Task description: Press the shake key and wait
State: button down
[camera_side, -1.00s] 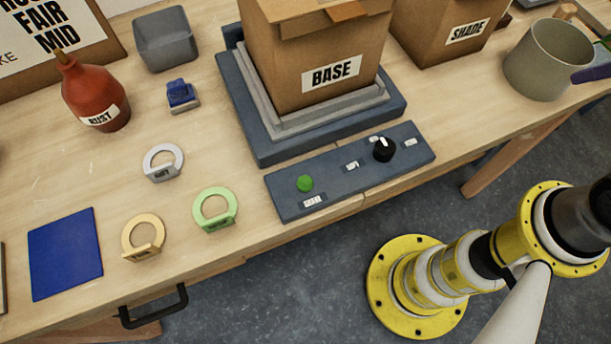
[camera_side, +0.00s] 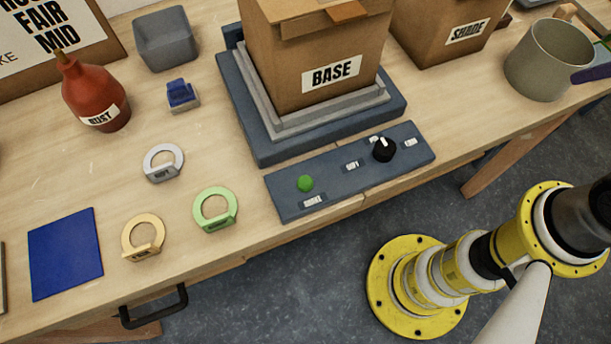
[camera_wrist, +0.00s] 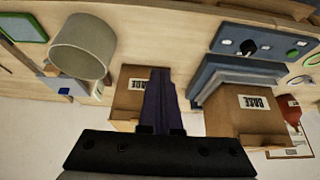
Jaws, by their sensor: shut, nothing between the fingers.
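The shake key is a round green button (camera_side: 305,183) at the left end of the blue-grey control panel (camera_side: 335,185), with a small white label in front of it. It also shows at the right in the wrist view (camera_wrist: 292,53). A black knob (camera_side: 384,149) sits toward the panel's other end. Behind the panel, a cardboard box marked BASE (camera_side: 290,80) stands on a stepped grey platform (camera_side: 262,148). My gripper (camera_wrist: 160,74) is shut and empty, its dark fingers in front of another box in the wrist view. It is well away from the green key.
A box marked SHADE (camera_side: 425,35) and a grey-green pot (camera_side: 545,60) stand to the right. A red RUST bottle (camera_side: 92,90), a grey block (camera_side: 165,40), several ring-shaped pieces and a blue square (camera_side: 65,253) lie left. The table's front edge runs just before the panel.

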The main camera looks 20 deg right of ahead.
jog(key=w+a+f+n, duration=0.3)
jog(key=w+a+n, duration=0.1)
jog(key=w+a, duration=0.35)
jog(key=g+y, duration=0.2)
jog(key=y, duration=0.6)
send_over(312, 183)
jog(key=shift+s+f, duration=0.1)
jog(key=shift+f, duration=1.65)
jog(key=shift+f, duration=0.1)
jog(key=shift+f, duration=4.3)
jog(key=shift+f, duration=0.4)
